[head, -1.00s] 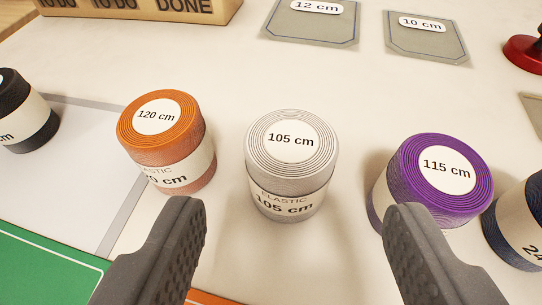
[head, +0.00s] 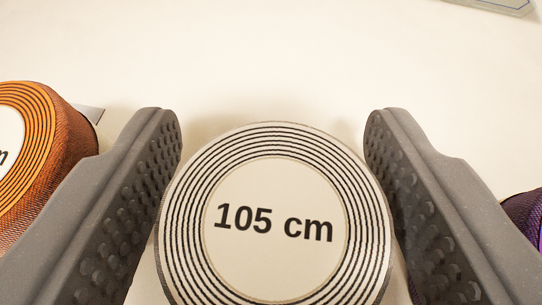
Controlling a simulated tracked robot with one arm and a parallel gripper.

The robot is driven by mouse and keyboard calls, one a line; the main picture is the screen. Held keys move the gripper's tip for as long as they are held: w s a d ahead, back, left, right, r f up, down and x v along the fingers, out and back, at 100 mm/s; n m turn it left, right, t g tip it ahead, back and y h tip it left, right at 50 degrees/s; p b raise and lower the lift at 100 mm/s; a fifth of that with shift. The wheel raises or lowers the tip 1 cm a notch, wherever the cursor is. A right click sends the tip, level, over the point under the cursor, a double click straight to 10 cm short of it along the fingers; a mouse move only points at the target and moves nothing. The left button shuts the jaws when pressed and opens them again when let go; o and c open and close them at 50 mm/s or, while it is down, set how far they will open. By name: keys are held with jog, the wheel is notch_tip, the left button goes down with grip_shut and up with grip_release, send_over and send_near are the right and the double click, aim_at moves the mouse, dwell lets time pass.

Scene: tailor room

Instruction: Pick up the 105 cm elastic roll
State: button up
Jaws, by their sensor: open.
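The 105 cm elastic roll (head: 275,145) is white with dark spiral lines and a round label reading "105 cm". It stands upright in the lower middle of the head view, its top facing me and its lower edge cut off by the frame. My gripper (head: 272,128) is open, with one dark grey padded finger on each side of the roll. The left finger comes very close to the roll's edge; I cannot tell if it touches. The roll's side and base are hidden.
An orange roll (head: 62,155) stands just outside my left finger. A purple roll (head: 525,222) shows partly beyond my right finger. The pale table (head: 270,60) is clear behind the 105 cm roll, with a grey patch corner (head: 500,5) at the top right.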

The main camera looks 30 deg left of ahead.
jog(key=shift+w+a+f, duration=0.15)
jog(key=shift+w, duration=0.15)
jog(key=c, duration=0.8)
jog(key=shift+o, duration=0.2)
